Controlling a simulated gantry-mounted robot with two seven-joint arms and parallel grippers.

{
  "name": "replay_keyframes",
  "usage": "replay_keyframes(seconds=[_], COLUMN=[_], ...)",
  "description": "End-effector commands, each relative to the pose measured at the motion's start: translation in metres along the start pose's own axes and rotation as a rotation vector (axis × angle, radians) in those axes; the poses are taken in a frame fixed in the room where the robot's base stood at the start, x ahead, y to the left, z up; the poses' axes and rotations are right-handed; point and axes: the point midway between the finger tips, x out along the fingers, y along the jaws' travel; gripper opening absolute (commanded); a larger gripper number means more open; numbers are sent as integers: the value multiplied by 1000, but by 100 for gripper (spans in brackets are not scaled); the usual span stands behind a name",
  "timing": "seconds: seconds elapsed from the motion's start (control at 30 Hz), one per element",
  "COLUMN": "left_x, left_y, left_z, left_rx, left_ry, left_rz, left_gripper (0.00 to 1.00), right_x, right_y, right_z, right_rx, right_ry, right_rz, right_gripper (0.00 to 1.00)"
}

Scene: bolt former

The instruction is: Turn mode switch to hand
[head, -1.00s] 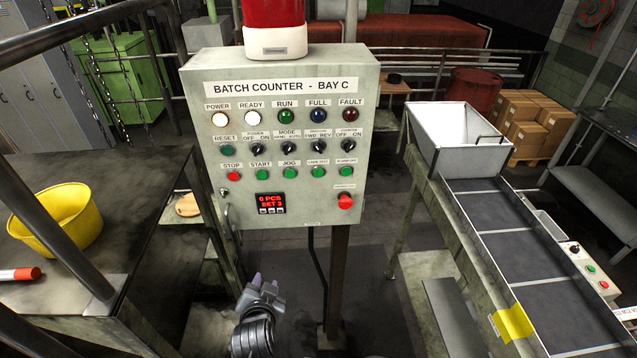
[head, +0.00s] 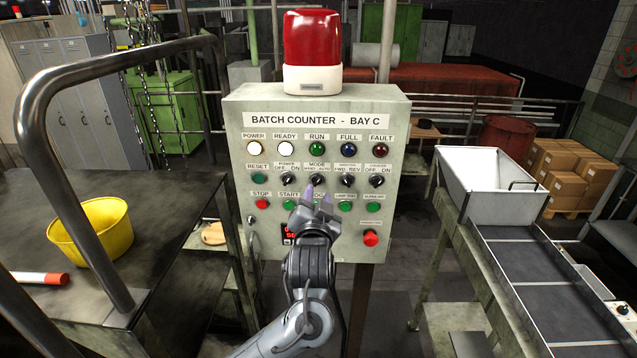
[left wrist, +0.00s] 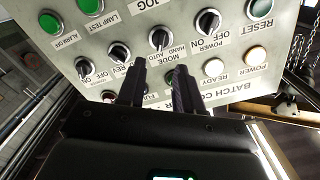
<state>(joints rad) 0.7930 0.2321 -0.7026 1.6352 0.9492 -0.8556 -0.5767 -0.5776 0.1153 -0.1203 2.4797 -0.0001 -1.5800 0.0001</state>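The mode switch (head: 317,180) is a black knob in the middle of the panel's switch row, below a label reading HAND and AUTO. I cannot tell for sure which way its pointer is turned. It also shows in the left wrist view (left wrist: 160,38), where the panel is upside down. My left gripper (head: 318,194) is in front of the panel, just below the switch in the head view, and covers part of the button row. In the left wrist view its two fingers (left wrist: 159,74) are apart with nothing between them, the switch lying beyond their tips. My right gripper is not in view.
Other black knobs flank the mode switch closely, including the power knob (head: 288,180) and the direction knob (head: 347,181). A red beacon (head: 312,40) tops the panel. A railing (head: 40,110) and yellow bowl (head: 92,235) are left; a conveyor (head: 545,300) is right.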

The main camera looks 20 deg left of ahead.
Motion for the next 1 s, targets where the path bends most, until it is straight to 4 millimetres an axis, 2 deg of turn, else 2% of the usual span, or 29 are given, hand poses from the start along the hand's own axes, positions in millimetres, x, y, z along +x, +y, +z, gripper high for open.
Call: replay_keyframes(seconds=[0.2,0.4,0.6,0.87,1.0], left_x=[36,56,64,64,64], left_y=[-2,-1,0,0,0], left_z=[-1,0,1,1,1], left_rx=[2,1,0,-1,-1], left_ry=[-3,-2,-1,-1,-1], left_rz=[0,0,2,2,2], left_gripper=[35,35,35,35,14], right_x=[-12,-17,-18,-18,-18], right_y=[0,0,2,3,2], right_z=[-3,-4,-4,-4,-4], right_rx=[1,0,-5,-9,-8], right_ry=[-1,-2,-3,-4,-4], right_rz=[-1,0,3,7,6], right_gripper=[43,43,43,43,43])
